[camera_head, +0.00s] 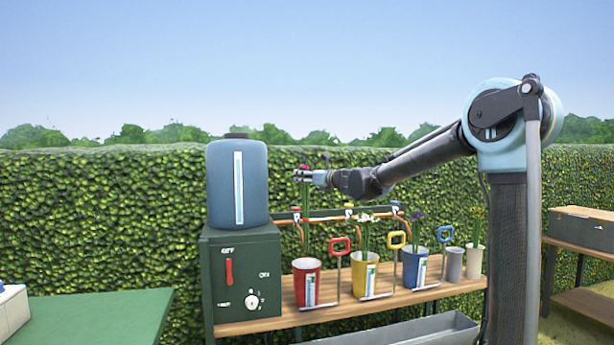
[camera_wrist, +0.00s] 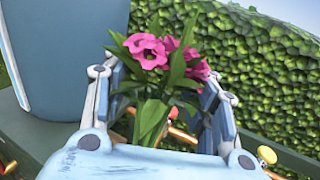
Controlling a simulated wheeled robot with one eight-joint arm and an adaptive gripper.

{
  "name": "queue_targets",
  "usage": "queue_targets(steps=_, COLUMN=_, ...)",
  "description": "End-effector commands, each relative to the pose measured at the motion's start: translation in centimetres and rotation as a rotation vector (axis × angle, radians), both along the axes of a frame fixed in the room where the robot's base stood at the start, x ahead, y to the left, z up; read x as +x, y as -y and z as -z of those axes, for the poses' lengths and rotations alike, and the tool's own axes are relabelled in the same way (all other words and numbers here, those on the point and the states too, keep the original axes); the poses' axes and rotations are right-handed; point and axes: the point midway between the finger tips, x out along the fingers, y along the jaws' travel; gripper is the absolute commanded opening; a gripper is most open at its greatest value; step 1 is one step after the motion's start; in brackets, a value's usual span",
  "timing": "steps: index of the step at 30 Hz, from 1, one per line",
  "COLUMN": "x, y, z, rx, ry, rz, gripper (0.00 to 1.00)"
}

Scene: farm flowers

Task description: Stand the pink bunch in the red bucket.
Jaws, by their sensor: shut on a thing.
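My gripper (camera_head: 304,177) is shut on the pink bunch and holds it upright, high over the shelf. In the wrist view, the pink bunch (camera_wrist: 150,50) has pink blooms and green leaves between my two fingers (camera_wrist: 158,95). In the head view its green stems hang straight down above the red bucket (camera_head: 300,288). The stem ends are close to the bucket's rim; I cannot tell whether they are inside it. The red bucket stands upright on the wooden shelf (camera_head: 262,325), with a white-and-blue level strip on its front. I cannot make it out in the wrist view.
A yellow bucket (camera_head: 358,278) and a blue bucket (camera_head: 409,272), with flowers, stand to the right. Coloured handles and copper pipes rise close behind and beside the buckets. A green cabinet (camera_head: 215,290) with a blue tank (camera_head: 262,185) stands close on the left.

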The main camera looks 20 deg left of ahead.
Motion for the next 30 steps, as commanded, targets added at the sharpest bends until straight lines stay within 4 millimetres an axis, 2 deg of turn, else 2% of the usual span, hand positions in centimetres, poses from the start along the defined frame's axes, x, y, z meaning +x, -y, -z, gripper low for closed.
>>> queue_targets(steps=30, x=0.0, y=0.0, z=6.6, rx=0.000, ry=0.000, rz=0.000, gripper=0.05)
